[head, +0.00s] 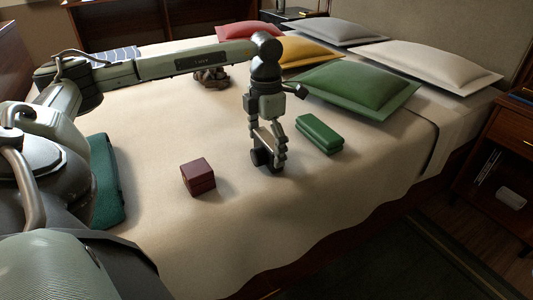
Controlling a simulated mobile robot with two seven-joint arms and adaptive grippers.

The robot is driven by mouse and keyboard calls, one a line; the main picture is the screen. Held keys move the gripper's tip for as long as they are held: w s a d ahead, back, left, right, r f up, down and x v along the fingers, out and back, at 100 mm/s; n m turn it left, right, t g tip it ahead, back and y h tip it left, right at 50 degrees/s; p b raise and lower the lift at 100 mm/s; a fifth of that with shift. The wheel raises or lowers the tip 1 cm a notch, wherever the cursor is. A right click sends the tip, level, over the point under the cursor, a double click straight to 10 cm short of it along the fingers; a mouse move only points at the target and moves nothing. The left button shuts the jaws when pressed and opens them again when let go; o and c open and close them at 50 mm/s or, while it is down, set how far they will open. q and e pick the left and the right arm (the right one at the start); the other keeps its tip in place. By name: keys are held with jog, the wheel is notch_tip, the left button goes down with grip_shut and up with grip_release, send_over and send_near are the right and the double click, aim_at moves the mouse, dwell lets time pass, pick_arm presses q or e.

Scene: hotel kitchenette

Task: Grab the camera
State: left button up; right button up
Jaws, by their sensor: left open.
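A small dark object with a paler brown face, which looks like the camera (260,157), is on the bed in the head view. My left gripper (268,160) points straight down over it. Its fingers are open and reach down around or beside the camera, hiding part of it. I cannot tell whether the fingers touch it. My right gripper is not in view.
On the bed (230,225), a dark red box (198,177) lies left of the gripper and a green case (319,133) lies right. A brown lumpy object (211,77) sits behind. Pillows, including a green one (355,88), line the head end. The front of the bed is clear.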

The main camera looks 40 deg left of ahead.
pick_arm(q)
jog(key=shift+f, duration=0.4)
jog(key=shift+c, duration=0.2)
jog(key=c, duration=1.1)
jog(key=shift+r, duration=0.15)
jog(key=shift+c, duration=0.2)
